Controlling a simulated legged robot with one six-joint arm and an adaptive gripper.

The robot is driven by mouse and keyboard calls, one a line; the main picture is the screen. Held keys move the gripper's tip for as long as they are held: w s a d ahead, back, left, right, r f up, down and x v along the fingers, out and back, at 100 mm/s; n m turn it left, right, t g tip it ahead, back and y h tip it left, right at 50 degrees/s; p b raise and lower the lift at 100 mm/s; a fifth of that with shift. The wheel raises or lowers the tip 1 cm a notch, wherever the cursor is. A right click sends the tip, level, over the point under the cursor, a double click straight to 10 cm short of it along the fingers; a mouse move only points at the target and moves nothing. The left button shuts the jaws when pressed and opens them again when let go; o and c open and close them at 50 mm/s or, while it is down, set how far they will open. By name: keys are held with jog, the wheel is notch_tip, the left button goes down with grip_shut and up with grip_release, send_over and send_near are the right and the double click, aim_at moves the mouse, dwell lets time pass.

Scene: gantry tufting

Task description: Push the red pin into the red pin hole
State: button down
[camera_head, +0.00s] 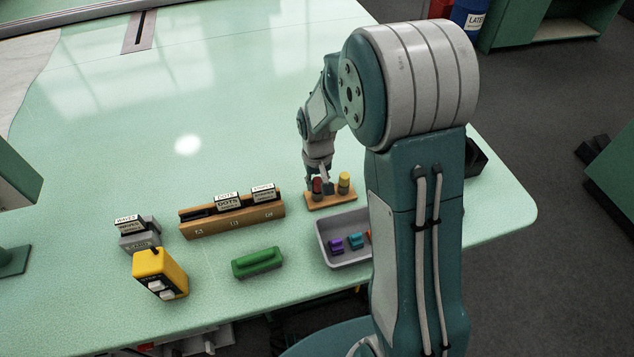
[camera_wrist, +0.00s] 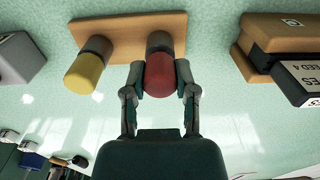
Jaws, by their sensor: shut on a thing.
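The red pin (camera_wrist: 159,75) stands in a wooden pin block (camera_wrist: 118,25), with a dark collar between its red head and the wood. My gripper (camera_wrist: 160,88) has its fingers closed on both sides of the red head in the wrist view. In the head view my gripper (camera_head: 324,176) is at the block (camera_head: 331,200), by the red pin (camera_head: 317,186). A yellow pin (camera_head: 344,182) stands beside it on the same block; it also shows in the wrist view (camera_wrist: 84,73). The red pin hole itself is hidden under the pin, so its depth cannot be told.
A wooden rack with label cards (camera_head: 236,219) stands left of the block. A grey tray (camera_head: 338,262) with small coloured pieces is in front. A green block (camera_head: 257,263), a yellow device (camera_head: 161,275) and a grey card holder (camera_head: 139,236) lie further left.

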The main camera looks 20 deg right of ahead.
jog(key=shift+w+r, duration=0.1)
jog(key=shift+r, duration=1.75)
